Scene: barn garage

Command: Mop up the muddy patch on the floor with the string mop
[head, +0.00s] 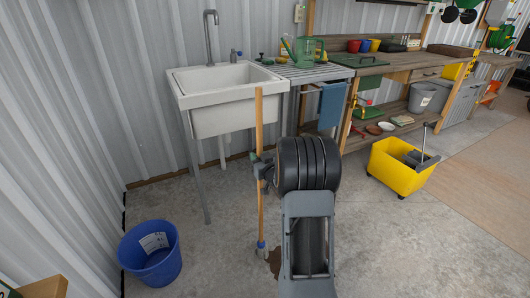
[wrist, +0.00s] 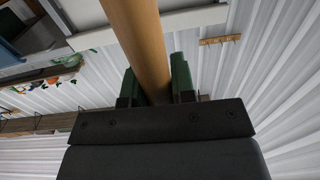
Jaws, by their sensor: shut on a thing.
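The string mop (head: 260,205) stands upright in front of the sink, its wooden handle rising to the basin's front. My gripper (head: 262,168) is shut on the handle, about midway up. The wrist view shows the handle (wrist: 138,45) between the green finger pads (wrist: 160,85). The mop's lower end, with a blue and grey collar, is near the floor; the strings are mostly hidden or too small to tell. The brown muddy patch (head: 274,262) shows on the concrete just right of the mop's foot, partly hidden behind my arm.
A white utility sink (head: 222,100) stands behind the mop. A blue bucket (head: 150,252) is at the lower left. A yellow mop bucket (head: 397,172) stands at the right. A wooden workbench (head: 400,66) runs along the back. The concrete floor (head: 410,245) at the lower right is clear.

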